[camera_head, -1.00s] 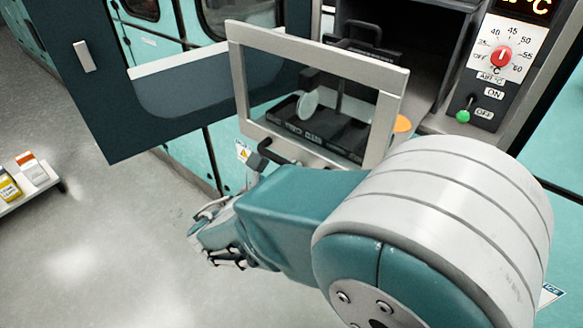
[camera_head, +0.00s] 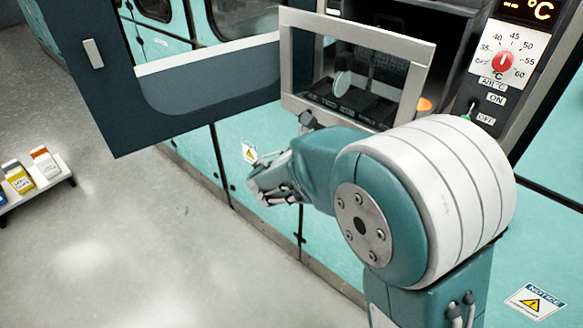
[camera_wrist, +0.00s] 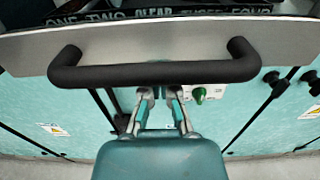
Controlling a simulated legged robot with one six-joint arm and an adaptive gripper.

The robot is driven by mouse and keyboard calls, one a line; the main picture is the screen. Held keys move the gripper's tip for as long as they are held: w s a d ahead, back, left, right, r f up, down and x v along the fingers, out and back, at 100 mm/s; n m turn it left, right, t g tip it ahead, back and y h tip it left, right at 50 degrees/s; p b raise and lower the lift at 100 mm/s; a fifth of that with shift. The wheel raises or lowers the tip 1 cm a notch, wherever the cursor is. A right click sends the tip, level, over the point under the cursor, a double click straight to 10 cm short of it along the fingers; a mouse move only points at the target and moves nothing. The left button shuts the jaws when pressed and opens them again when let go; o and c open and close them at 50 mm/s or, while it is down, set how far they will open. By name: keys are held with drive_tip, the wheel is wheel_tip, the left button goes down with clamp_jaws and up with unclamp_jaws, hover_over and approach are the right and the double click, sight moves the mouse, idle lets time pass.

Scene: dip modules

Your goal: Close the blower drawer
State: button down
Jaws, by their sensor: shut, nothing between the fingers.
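The blower drawer (camera_head: 425,52) has a grey-framed clear window front and juts out from the cabinet in the head view, partly open. Black parts and a pale disc show behind its window. Its black bar handle (camera_wrist: 150,73) crosses the wrist view below the drawer's grey front (camera_wrist: 150,43); one end of it shows in the head view (camera_head: 308,121). My gripper (camera_wrist: 160,93) is shut and empty, with its fingertips at the middle of the bar. The bar hides the tips, so I cannot tell whether they touch. My arm hides the drawer's lower right.
A dark open door (camera_head: 100,90) stands left of the drawer. The control panel (camera_head: 503,62) with a red dial is at right; its green-tipped switch (camera_head: 468,115) is partly behind my arm. A low white shelf (camera_head: 40,187) with small boxes is far left. The floor between is clear.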

drive_tip(key=x, duration=2.2)
drive_tip(key=shift+w+d, duration=0.1)
drive_tip(key=shift+d, duration=0.05)
drive_tip(key=shift+w+d+r, duration=0.1)
drive_tip(key=shift+w+r, duration=0.05)
drive_tip(key=shift+w, duration=0.05)
drive_tip(key=shift+d+r, duration=0.1)
drive_tip(key=shift+r, duration=0.05)
